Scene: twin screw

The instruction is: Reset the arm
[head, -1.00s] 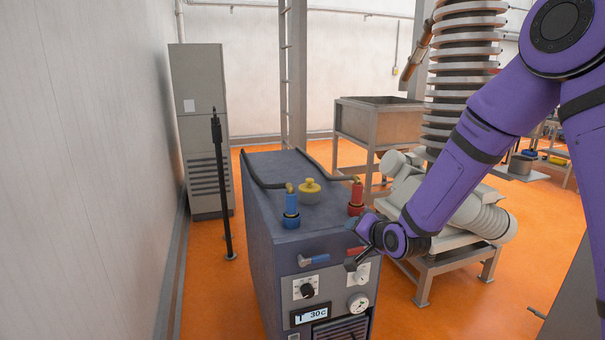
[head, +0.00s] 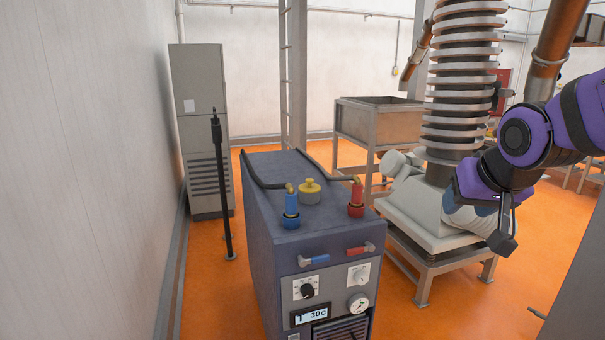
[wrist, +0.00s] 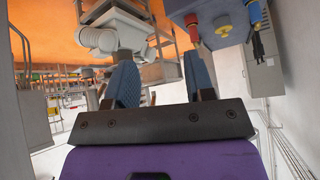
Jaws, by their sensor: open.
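My purple arm reaches in from the right edge of the head view. My gripper (head: 506,222) hangs in front of the pale machine at the right, apart from the blue-grey cabinet unit. In the wrist view my gripper (wrist: 162,85) shows two blue-padded fingers spread apart with nothing between them. The blue-grey unit (head: 262,190) has a blue fitting (head: 291,208), a red fitting (head: 356,198) and a yellow cap (head: 310,190) on top. Its front has a blue-handled valve (head: 318,260), a red-handled valve (head: 358,250) and a display reading 30c.
A ribbed column (head: 462,80) rises from the pale machine base (head: 415,215) behind my gripper. A metal hopper (head: 372,120) stands behind. A grey cabinet (head: 203,130) and a black post (head: 223,190) are at the left.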

